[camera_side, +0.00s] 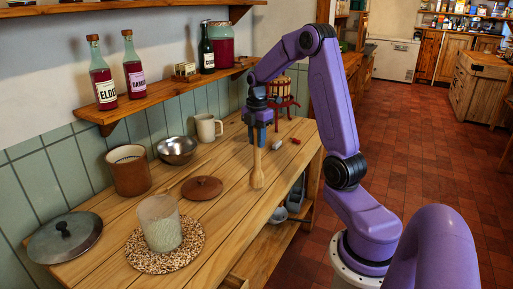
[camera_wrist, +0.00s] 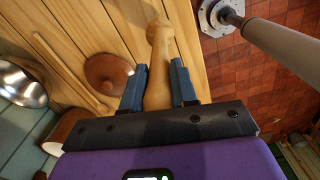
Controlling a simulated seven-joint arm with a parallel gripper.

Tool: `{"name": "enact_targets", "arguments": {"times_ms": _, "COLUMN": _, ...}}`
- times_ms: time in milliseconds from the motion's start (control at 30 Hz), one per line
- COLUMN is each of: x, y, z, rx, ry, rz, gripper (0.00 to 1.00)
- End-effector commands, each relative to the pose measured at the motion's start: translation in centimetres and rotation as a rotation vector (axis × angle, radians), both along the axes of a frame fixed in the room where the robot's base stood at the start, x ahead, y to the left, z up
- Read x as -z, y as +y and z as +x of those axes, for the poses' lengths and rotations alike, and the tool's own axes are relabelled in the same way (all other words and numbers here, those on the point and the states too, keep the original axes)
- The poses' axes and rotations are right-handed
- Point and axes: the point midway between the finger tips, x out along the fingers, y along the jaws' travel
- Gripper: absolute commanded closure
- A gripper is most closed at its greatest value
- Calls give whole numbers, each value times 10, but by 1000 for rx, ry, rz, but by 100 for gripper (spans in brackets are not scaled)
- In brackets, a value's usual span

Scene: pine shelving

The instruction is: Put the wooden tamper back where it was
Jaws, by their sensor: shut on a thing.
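The wooden tamper (camera_side: 257,172) is pale and club-shaped. It hangs upright below my gripper (camera_side: 260,127), near the front edge of the bench. In the wrist view my gripper (camera_wrist: 159,70) has its two blue fingers on either side of the tamper (camera_wrist: 158,45), shut on its handle. The tamper's thick end points away from the wrist. I cannot tell whether its lower end touches the bench. A glass jar (camera_side: 160,224) with pale contents stands on a round woven mat (camera_side: 150,262), left of the tamper. A brown wooden lid (camera_side: 202,188) lies between them.
A brown crock (camera_side: 130,172), metal bowl (camera_side: 177,148) and mug (camera_side: 206,127) stand along the wall. A grey lid (camera_side: 62,238) lies front left. A red-framed press (camera_side: 279,92) stands behind my gripper. A shelf (camera_side: 150,98) with bottles overhangs the back. Bench around the tamper is fairly clear.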

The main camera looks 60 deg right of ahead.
Motion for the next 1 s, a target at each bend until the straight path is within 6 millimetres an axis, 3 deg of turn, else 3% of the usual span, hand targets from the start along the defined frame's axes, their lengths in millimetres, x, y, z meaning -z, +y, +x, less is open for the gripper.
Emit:
{"name": "enact_targets", "arguments": {"times_ms": 300, "x": 34, "y": -3, "z": 4, "rx": 0, "ry": 1, "rz": 0, "gripper": 100}}
{"name": "enact_targets", "arguments": {"times_ms": 733, "x": 39, "y": -2, "z": 4, "rx": 0, "ry": 0, "rz": 0, "gripper": 100}}
{"name": "enact_targets", "arguments": {"times_ms": 767, "x": 39, "y": -2, "z": 4, "rx": 0, "ry": 1, "rz": 0, "gripper": 66}}
{"name": "enact_targets", "arguments": {"times_ms": 800, "x": 39, "y": -2, "z": 4, "rx": 0, "ry": 1, "rz": 0, "gripper": 53}}
{"name": "enact_targets", "arguments": {"times_ms": 833, "x": 39, "y": -2, "z": 4, "rx": 0, "ry": 1, "rz": 0, "gripper": 47}}
{"name": "enact_targets", "arguments": {"times_ms": 1000, "x": 39, "y": -2, "z": 4, "rx": 0, "ry": 1, "rz": 0, "gripper": 47}}
